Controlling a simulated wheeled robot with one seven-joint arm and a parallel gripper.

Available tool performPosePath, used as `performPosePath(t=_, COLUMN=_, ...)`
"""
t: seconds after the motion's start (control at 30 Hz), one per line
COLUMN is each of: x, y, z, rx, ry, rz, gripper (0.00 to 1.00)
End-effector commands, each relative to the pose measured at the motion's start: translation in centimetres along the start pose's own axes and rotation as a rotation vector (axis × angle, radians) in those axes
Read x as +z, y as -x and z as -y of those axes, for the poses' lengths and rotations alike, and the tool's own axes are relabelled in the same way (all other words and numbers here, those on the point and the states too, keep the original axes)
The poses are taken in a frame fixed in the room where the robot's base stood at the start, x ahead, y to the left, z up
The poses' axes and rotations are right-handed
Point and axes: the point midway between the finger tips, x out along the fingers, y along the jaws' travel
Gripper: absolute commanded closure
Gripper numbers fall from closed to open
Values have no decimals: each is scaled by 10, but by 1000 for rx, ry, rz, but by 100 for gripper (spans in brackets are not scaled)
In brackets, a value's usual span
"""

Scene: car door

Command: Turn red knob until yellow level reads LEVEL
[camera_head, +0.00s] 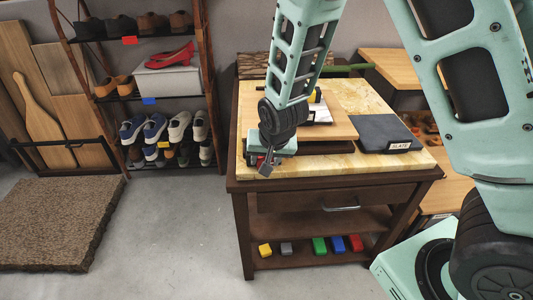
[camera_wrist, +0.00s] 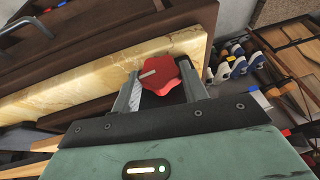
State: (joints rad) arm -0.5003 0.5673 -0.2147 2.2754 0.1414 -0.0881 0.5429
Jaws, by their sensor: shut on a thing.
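The red knob (camera_wrist: 158,76) shows in the wrist view at the edge of the marbled worktop, with a pale line across its face. My gripper (camera_wrist: 160,88) is shut on it, with one finger on each side. In the head view my gripper (camera_head: 266,168) is at the front left corner of the workbench, and it mostly hides the knob. A tan board (camera_head: 336,127) lies on the worktop behind my arm. A small yellow and black item (camera_head: 316,96) stands on it, partly hidden by my arm; I cannot tell whether it is the level, and no reading is legible.
The workbench (camera_head: 300,184) has a drawer and lower shelves holding several coloured blocks. A dark slab labelled SLATE (camera_head: 383,134) lies on the right of the worktop. A shoe rack (camera_head: 140,98) stands at the left, beside a brown mat (camera_head: 60,222). The floor in front is clear.

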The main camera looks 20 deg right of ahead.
Motion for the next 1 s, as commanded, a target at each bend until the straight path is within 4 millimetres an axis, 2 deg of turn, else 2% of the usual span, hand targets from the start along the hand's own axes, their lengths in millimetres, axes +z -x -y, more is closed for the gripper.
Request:
performPosePath(t=0.17, x=1, y=6, z=3, rx=82, ry=39, rz=8, gripper=79)
performPosePath(t=0.6, x=2, y=3, z=4, rx=264, ry=113, rz=6, gripper=79)
performPosePath(t=1.0, x=3, y=-1, z=4, rx=287, ry=120, rz=3, gripper=79)
